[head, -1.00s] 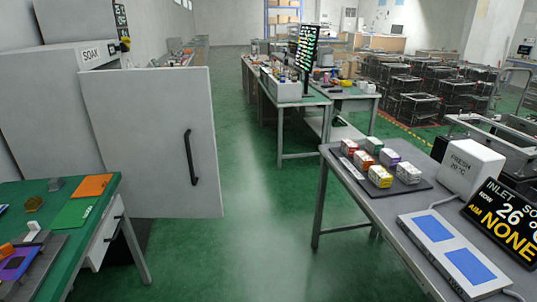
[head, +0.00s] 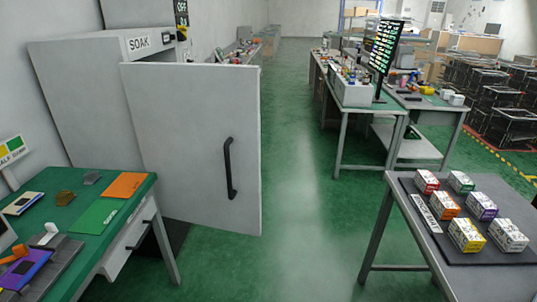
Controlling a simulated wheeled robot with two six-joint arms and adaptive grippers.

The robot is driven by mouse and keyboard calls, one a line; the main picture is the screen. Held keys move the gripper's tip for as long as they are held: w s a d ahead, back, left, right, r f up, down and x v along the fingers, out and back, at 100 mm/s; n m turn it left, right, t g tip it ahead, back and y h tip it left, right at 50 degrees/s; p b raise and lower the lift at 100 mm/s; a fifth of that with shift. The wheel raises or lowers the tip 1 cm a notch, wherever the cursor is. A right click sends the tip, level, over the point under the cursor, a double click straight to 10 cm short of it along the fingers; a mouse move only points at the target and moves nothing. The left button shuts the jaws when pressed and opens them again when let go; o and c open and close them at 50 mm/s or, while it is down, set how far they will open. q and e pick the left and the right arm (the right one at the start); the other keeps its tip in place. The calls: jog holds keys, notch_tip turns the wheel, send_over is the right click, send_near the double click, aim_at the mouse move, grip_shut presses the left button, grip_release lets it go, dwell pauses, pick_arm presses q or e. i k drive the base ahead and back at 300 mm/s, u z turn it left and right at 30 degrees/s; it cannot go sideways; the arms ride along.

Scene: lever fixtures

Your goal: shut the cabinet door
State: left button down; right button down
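The cabinet door (head: 190,145) is a large flat grey panel standing open, swung out into the aisle. Its black vertical bar handle (head: 229,168) is near the right edge of the panel. The grey cabinet (head: 80,105), labelled SOAK on top, stands behind the door against the left wall. The door hides most of the cabinet's front and its opening. Neither of my grippers shows in the head view.
A green-topped table (head: 80,228) with cards and small items stands at the lower left, close before the door. A grey table (head: 405,228) with several small boxes on a dark mat is at the right. The green floor (head: 300,200) between them is clear.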

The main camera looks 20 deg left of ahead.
aim_at(197, 126)
jog(key=i, duration=0.95)
jog(key=u, duration=2.45)
